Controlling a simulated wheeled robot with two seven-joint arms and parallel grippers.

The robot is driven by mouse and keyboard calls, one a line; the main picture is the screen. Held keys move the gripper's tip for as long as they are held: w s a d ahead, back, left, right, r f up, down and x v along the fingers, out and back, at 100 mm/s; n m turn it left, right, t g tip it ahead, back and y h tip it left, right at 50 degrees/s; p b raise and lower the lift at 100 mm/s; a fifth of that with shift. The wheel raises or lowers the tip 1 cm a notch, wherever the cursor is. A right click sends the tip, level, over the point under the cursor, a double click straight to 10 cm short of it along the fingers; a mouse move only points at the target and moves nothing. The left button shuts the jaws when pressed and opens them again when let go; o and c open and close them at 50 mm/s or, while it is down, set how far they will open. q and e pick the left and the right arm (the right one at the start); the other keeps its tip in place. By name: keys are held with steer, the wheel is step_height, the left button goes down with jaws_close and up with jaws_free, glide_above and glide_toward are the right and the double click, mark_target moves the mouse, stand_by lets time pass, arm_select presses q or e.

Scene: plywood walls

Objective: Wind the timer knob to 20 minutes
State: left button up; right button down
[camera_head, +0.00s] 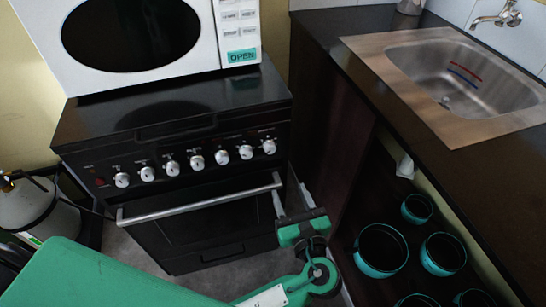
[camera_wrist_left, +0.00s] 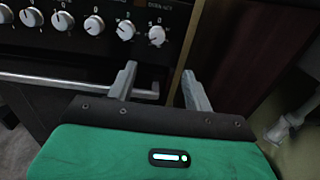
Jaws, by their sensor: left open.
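A black stove (camera_head: 190,150) has a row of several silver round knobs on its front panel. The labels are too small to tell which is the timer knob. The rightmost knob (camera_head: 269,146) also shows in the left wrist view (camera_wrist_left: 157,36), with small white markings beside it. My left gripper (camera_head: 291,199) is open and empty, in front of and below the right end of the knob row. In the left wrist view its two grey fingers (camera_wrist_left: 160,70) point toward the stove, apart from the knobs, near the right end of the oven handle. My right gripper is not in view.
The silver oven door handle (camera_head: 200,199) juts out below the knobs. A white microwave (camera_head: 225,35) stands on the stove. A dark counter with a sink (camera_head: 455,75) and a shelf with several teal-rimmed pots (camera_head: 382,250) are at the right. A gas cylinder (camera_head: 35,205) stands at the left.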

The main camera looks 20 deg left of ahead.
arm_select(q)
steer(key=b, duration=0.1)
glide_toward(271, 151)
steer(key=x, duration=0.7)
steer(key=shift+f, duration=0.1)
steer(key=shift+x, duration=0.8)
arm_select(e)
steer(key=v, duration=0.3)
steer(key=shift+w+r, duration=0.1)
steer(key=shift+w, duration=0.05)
arm_select(q)
steer(key=shift+c, duration=0.2)
steer(key=c, duration=0.9)
